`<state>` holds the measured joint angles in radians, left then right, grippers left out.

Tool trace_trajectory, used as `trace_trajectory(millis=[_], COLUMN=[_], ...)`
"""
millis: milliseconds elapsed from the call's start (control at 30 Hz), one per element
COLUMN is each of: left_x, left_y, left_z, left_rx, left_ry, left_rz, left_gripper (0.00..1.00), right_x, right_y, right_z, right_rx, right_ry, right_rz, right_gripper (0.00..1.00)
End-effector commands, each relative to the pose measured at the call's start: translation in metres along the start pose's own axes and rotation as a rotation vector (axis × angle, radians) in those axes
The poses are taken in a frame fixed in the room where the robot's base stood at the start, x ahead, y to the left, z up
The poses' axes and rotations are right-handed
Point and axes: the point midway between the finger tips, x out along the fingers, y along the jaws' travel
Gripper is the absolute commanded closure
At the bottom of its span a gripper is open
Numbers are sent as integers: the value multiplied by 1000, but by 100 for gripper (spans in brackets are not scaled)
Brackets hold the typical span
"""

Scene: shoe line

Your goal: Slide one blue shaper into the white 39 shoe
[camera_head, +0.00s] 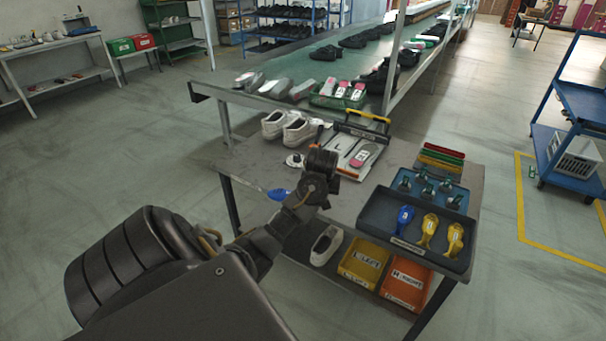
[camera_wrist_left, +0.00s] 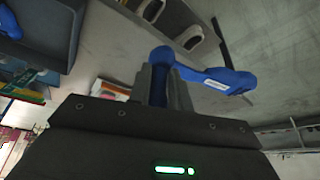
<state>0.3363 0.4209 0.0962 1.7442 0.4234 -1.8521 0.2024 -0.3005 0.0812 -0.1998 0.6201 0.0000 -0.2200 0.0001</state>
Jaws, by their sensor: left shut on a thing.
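My left gripper (camera_wrist_left: 166,82) is shut on a blue shaper (camera_wrist_left: 215,82), which sticks out to the right of the fingers in the left wrist view. In the head view part of this shaper (camera_head: 277,194) shows beside my left wrist, over the left part of the table; the fingers are hidden by the arm. Two white shoes (camera_head: 272,124) (camera_head: 298,131) stand side by side on the table's far left, beyond the shaper and apart from it. My right gripper is not in view.
A dark tray (camera_head: 376,222) at the table's right holds another blue shaper (camera_head: 404,217) and two yellow ones (camera_head: 428,229). Below are a white shoe (camera_head: 326,246), a yellow bin (camera_head: 362,264) and an orange bin (camera_head: 406,285).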

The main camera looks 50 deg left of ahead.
Motion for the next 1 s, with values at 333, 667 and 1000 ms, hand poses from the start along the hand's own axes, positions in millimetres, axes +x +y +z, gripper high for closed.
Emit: trace_trajectory(millis=[333,667,1000], left_x=[-38,-85,-76], left_y=[78,92,92], left_z=[186,288,328], left_rx=[448,657,713], left_ry=[16,27,28], left_rz=[183,272,294], left_gripper=[100,100,100], right_x=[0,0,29], right_y=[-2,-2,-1], right_z=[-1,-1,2], right_rx=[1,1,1], right_ry=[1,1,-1], right_rz=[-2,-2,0], right_gripper=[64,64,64])
